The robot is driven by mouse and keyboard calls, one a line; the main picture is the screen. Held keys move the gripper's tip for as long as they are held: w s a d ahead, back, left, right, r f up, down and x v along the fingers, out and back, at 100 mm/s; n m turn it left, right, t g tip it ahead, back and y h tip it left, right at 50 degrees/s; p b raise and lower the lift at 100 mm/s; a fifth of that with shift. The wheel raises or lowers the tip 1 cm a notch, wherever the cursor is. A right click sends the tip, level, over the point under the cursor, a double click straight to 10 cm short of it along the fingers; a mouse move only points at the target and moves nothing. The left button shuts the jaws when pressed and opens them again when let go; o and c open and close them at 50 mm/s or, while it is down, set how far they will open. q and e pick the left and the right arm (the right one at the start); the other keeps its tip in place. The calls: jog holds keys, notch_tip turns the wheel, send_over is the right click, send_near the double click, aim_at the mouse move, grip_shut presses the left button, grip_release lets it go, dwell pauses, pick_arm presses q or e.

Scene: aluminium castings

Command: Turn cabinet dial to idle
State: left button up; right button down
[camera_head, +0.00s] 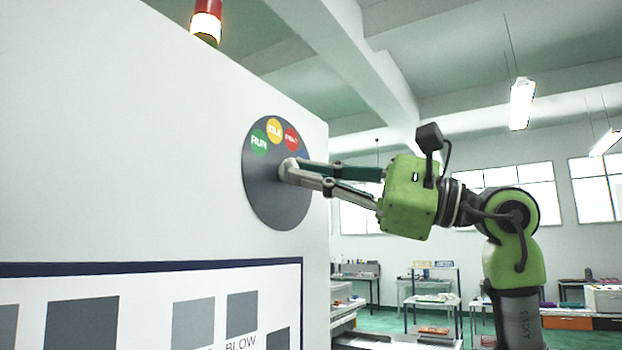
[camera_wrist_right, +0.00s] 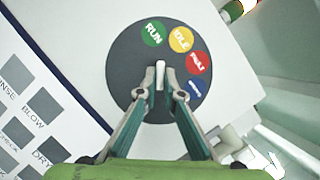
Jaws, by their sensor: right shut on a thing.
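The cabinet dial is a dark round plate (camera_head: 268,205) on the white cabinet's face, also in the right wrist view (camera_wrist_right: 125,75). It carries a green RUN label (camera_head: 259,142), a yellow IDLE label (camera_head: 275,130), a red label (camera_head: 291,138) reading FAULT in the wrist view, and a blue label (camera_wrist_right: 194,88). The pale knob (camera_wrist_right: 160,73) at the plate's middle points upward in the wrist view, between RUN and IDLE, nearer RUN. My right gripper (camera_head: 294,173) is shut on the knob, one fingertip on each side. My left gripper is out of view.
The white cabinet (camera_head: 120,130) fills the left side. A panel of grey squares (camera_head: 150,295) with a dark blue border lies below the dial. A red beacon (camera_head: 206,22) tops the cabinet. Benches and shelves (camera_head: 430,295) stand far behind at right.

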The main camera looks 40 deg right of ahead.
jog(key=shift+a+f+m+t+h+b, duration=0.1)
jog(key=shift+m+t+h+b, duration=0.5)
jog(key=shift+m, duration=1.2)
jog(key=shift+a+m+t+h+b, duration=0.1)
jog(key=shift+m+t+h, duration=0.3)
jog(key=shift+m+t, duration=0.95)
jog(key=shift+m+g, duration=0.35)
jog(key=shift+m, duration=0.3)
jog(key=c, duration=2.2)
grip_release()
jog(key=shift+s+d, duration=0.1)
